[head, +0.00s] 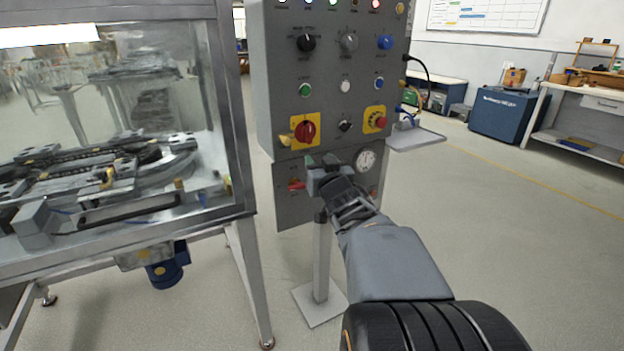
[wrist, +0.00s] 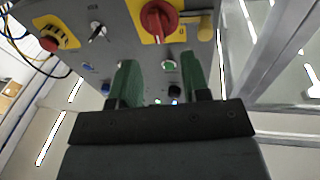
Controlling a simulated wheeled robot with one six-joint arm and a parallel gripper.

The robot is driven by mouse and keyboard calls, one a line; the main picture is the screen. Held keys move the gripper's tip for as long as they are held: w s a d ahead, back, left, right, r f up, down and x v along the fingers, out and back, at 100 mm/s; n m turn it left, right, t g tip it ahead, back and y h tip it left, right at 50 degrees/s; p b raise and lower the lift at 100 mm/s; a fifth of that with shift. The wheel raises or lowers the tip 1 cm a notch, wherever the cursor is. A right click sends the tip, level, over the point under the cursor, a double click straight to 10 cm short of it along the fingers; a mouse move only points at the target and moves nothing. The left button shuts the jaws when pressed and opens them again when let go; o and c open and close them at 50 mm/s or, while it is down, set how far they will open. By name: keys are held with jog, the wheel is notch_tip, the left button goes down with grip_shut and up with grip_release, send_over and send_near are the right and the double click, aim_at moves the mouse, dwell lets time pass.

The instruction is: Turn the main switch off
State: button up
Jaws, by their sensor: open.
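The main switch (head: 305,131) is a red rotary knob on a yellow plate, low on the left of the grey control panel (head: 330,75). It also shows at the top of the wrist view (wrist: 158,18), partly cut off by the frame edge. Its handle looks roughly upright there. A small yellow part (head: 285,140) sits beside the plate. My gripper (head: 322,163) is just below the switch in the head view, apart from it. In the wrist view my gripper (wrist: 158,78) shows two green-padded fingers, spread with nothing between them.
A red emergency button (head: 379,121) on a yellow plate sits to the right of the switch. A gauge (head: 366,160) and a red handle (head: 296,186) are on the lower box. A glass-sided machine (head: 238,120) stands close on the left. The floor to the right is clear.

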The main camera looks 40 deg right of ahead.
aim_at(310, 141)
jog(key=s+d+f+n+t+y+b, duration=0.25)
jog(key=f+t+b, duration=0.2)
jog(key=b, duration=0.25)
jog(key=shift+y, duration=0.25)
jog(key=x, duration=0.9)
jog(key=b+x, duration=0.1)
jog(key=x, duration=0.4)
jog(key=shift+d+f, duration=0.25)
jog(key=shift+c, duration=0.3)
grip_shut()
